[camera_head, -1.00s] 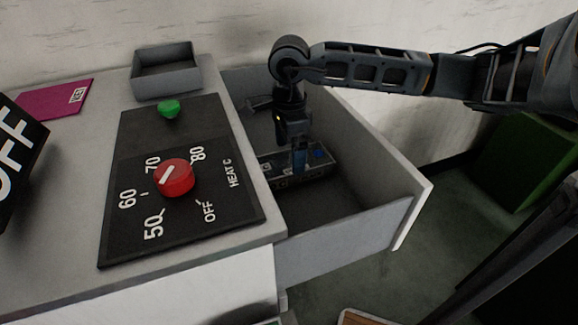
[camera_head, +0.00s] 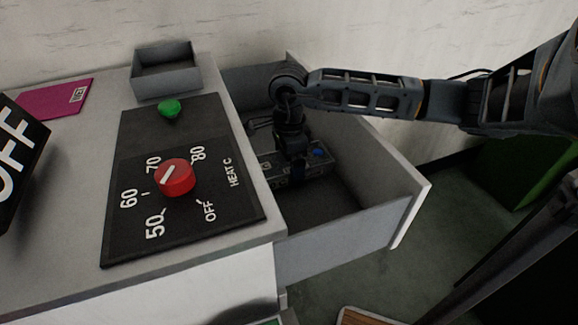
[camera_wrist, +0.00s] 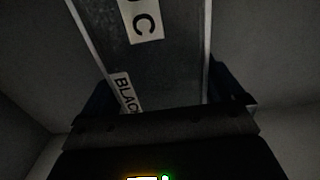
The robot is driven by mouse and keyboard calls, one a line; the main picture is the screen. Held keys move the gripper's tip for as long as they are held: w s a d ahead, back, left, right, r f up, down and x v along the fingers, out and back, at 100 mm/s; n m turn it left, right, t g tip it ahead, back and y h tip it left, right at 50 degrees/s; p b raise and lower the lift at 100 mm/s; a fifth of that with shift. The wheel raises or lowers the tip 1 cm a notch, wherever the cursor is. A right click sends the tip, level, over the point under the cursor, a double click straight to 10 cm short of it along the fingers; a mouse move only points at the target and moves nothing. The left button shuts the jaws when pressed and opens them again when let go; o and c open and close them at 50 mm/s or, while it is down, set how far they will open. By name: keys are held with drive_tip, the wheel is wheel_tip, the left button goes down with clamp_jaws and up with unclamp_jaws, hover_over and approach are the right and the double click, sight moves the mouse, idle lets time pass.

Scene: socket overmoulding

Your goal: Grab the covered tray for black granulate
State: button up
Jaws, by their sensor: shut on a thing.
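In the wrist view the tray (camera_wrist: 165,65) fills the middle, with a white label reading "BLAC" in part and another showing "C". My gripper (camera_head: 297,172) reaches down into the drawer over the tray. In the wrist view its dark blue fingers (camera_wrist: 165,90) stand on both sides of the tray, shut on it. My wrist hides part of the tray in the head view.
The drawer (camera_head: 335,245) is pulled out, with bare floor in front of the tray and walls around it. Left is a cabinet top with a heat panel (camera_head: 130,215), a red knob (camera_head: 176,177), a green button (camera_head: 169,108) and an open grey box (camera_head: 166,84).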

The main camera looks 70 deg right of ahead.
drive_tip(key=c, duration=0.6)
drive_tip(key=shift+r, duration=0.1)
drive_tip(key=shift+r, duration=0.1)
